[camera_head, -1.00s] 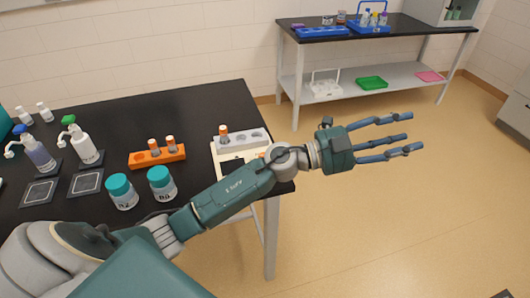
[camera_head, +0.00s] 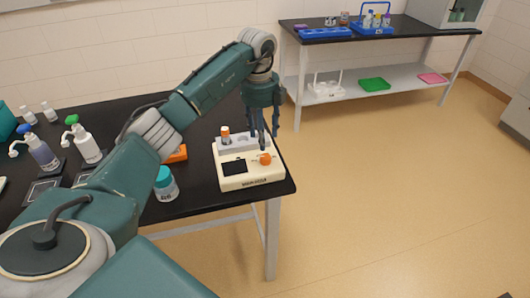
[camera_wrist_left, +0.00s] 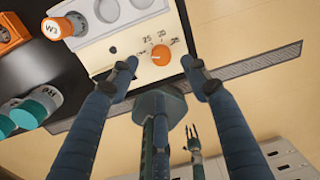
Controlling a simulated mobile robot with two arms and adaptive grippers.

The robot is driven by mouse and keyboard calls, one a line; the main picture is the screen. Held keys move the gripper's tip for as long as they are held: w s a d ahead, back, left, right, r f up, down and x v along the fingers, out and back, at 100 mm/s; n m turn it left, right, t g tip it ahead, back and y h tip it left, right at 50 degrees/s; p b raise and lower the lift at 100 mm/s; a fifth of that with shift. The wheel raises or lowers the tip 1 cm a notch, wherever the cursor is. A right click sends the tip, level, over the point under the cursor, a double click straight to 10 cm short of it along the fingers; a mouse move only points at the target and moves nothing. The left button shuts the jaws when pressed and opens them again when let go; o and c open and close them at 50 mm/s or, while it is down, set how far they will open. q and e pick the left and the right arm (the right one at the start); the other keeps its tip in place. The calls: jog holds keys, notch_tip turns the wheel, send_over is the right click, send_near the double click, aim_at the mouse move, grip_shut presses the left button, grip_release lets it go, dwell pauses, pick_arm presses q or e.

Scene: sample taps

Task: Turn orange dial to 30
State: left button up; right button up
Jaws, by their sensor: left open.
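The orange dial (camera_head: 266,158) sits on the front right of a cream machine (camera_head: 232,184) with a dark screen, at the table's right end. The dial (camera_wrist_left: 161,55) also shows in the left wrist view with small printed numbers around it; its exact setting is too small to read. My left gripper (camera_head: 262,139) points down over the machine, its fingertips close above and behind the dial. It is open and empty. In the left wrist view its spread fingers frame the dial without visibly touching it. A small fingered shape (camera_wrist_left: 194,143), probably my right gripper, shows far below; its opening is unclear.
An orange-capped vial (camera_head: 225,135) stands in the machine's grey rack. An orange rack (camera_head: 177,154) and a teal-lidded jar (camera_head: 166,184) stand to the left, partly behind my arm. Pump bottles (camera_head: 87,147) stand farther left. Open floor lies to the right.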

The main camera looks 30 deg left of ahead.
aim_at(265, 156)
pick_arm(q)
jog(key=f, duration=0.2)
jog(key=f+p, duration=0.1)
jog(key=f, duration=0.2)
jog(key=f+p, duration=0.1)
jog(key=f, duration=0.2)
jog(key=shift+w+d+f, duration=0.15)
jog(key=shift+w+f, duration=0.05)
jog(key=shift+w, duration=0.05)
jog(key=c, duration=1.1)
